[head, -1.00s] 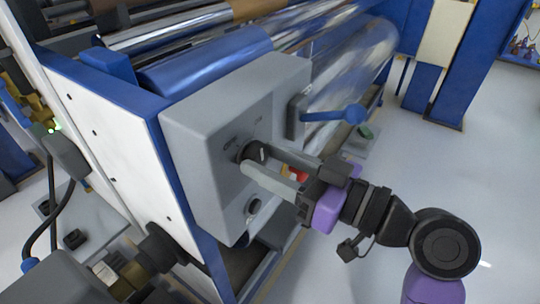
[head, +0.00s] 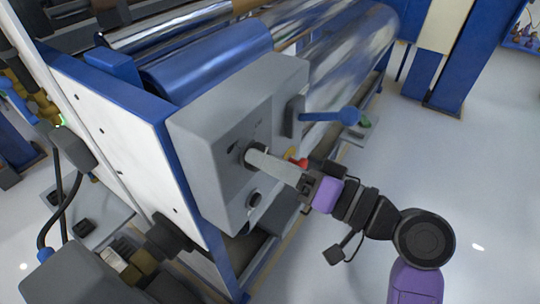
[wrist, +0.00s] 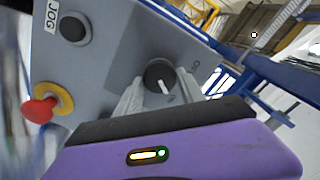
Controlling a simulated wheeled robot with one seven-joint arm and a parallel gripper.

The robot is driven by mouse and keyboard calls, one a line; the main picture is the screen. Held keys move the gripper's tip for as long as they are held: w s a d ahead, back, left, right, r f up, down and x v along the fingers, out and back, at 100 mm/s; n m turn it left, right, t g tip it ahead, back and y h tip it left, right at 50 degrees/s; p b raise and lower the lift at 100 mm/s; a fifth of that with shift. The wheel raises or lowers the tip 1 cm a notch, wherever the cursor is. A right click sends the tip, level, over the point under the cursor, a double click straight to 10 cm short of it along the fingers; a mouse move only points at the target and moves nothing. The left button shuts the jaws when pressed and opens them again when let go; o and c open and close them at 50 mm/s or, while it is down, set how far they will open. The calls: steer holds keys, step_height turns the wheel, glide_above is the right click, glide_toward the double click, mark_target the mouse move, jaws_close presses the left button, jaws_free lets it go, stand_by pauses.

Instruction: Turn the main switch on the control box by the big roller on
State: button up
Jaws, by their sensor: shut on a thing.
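The grey control box (head: 205,125) is fixed to the machine's end beside the big roller. Its main switch is a round black knob (head: 249,149) on the box's face. In the wrist view the knob (wrist: 158,72) has a white pointer line slanting down and slightly right. My gripper (head: 254,158) has its fingers around the knob and is shut on it. In the wrist view the fingers (wrist: 158,84) stand on either side of the knob. In the head view one finger largely hides the other.
A black button marked JOG (wrist: 74,28) and a red mushroom button on a yellow ring (wrist: 42,105) share the box's face. The big shiny roller (head: 345,50) lies behind. The floor at right is clear.

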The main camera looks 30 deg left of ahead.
stand_by(0.5)
steer(key=o, duration=1.4)
steer(key=shift+c, duration=0.2)
steer(key=shift+d, duration=0.15)
steer(key=s+d+b, duration=0.1)
steer(key=d+b, duration=0.1)
steer(key=d, duration=0.5)
steer(key=shift+d, duration=0.25)
